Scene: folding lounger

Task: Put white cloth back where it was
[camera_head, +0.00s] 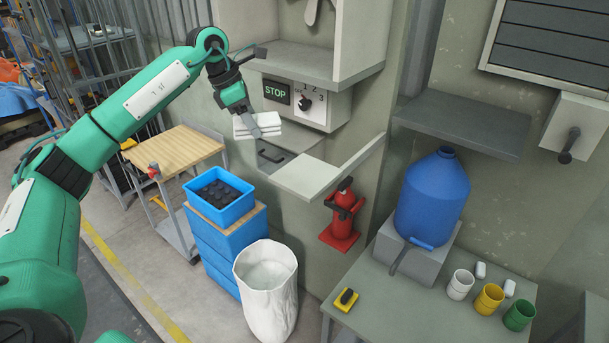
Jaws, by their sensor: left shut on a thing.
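The white cloth (244,127) is a folded, layered white stack. My left gripper (256,127) is shut on it and holds it up in front of the wall cabinet, just left of and below the control panel. The arm comes in from the left and hides part of the cloth. A grey shelf ledge (308,176) juts out below and to the right of the cloth. My right gripper is not in view.
A control panel (305,103) with a STOP sign and dial is close by. A blue crate (221,201) and white sack (267,290) stand below.

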